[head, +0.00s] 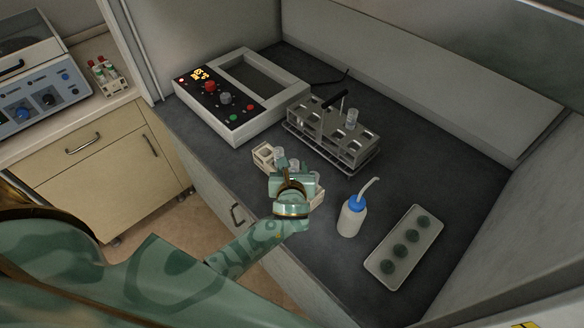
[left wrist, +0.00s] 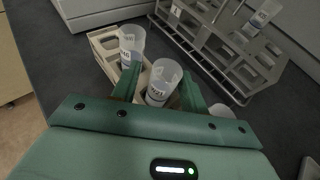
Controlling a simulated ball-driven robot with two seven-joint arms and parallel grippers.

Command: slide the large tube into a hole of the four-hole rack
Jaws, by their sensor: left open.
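A small beige rack (head: 263,161), which looks like the four-hole rack, stands near the counter's front edge. It also shows in the left wrist view (left wrist: 103,43), with an opening at its far end. A clear labelled tube (left wrist: 131,46) stands in it. Another clear tube (left wrist: 162,84) stands between the fingers of my left gripper (left wrist: 160,92). I cannot tell whether the fingers touch it. In the head view my left gripper (head: 289,178) is open over the rack and hides part of it. I cannot tell which tube is the large one. My right gripper is not in view.
A grey metal rack (head: 358,158) behind holds a clear tube (head: 351,119). A control box (head: 232,118) stands at the back left. A wash bottle (head: 350,217) and a tray (head: 432,222) with several dark round pieces are to the right. Dark counter between is free.

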